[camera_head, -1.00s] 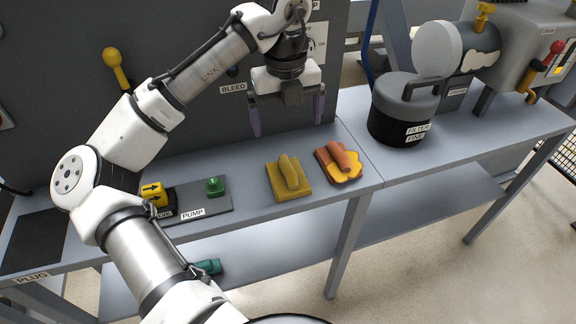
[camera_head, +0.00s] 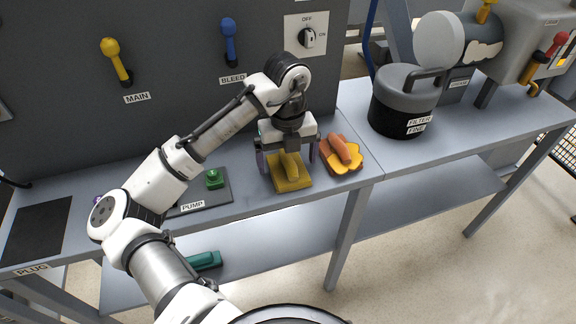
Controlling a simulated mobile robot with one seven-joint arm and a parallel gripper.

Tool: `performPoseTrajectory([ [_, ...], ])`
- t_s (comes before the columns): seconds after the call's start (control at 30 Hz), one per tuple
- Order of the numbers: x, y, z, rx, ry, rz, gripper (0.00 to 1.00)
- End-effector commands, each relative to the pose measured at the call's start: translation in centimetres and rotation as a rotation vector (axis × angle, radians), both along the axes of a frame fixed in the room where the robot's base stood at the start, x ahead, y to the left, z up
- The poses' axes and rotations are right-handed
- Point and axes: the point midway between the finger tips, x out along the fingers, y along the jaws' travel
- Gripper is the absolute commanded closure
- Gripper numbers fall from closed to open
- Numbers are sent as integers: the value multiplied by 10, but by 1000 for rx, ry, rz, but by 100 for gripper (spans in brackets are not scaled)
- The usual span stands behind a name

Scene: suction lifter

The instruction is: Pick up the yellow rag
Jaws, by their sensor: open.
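The yellow rag (camera_head: 290,178) lies on the grey bench, a mustard-yellow folded cloth with a raised roll across its middle. My gripper (camera_head: 289,167) is open and pointing down over it, with one purple finger to the left of the roll and the other to the right. The upper part of the rag is partly hidden behind the gripper. I cannot tell whether the fingertips touch the rag or the bench.
An orange-brown rag on a yellow cloth (camera_head: 343,154) lies close to the right finger. The pump panel with a green button (camera_head: 214,179) is to the left. A black filter canister (camera_head: 401,103) stands farther right. The grey wall panel with levers (camera_head: 229,42) rises behind.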

Motion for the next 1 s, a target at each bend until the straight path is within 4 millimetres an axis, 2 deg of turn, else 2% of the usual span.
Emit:
performPoseTrajectory([
  [0.1, 0, 0, -7, 0, 0, 1, 2],
  [0.3, 0, 0, -7, 0, 0, 0, 2],
  [0.6, 0, 0, -7, 0, 0, 1, 38],
  [1.0, 0, 0, -1, 0, -2, 0, 39],
])
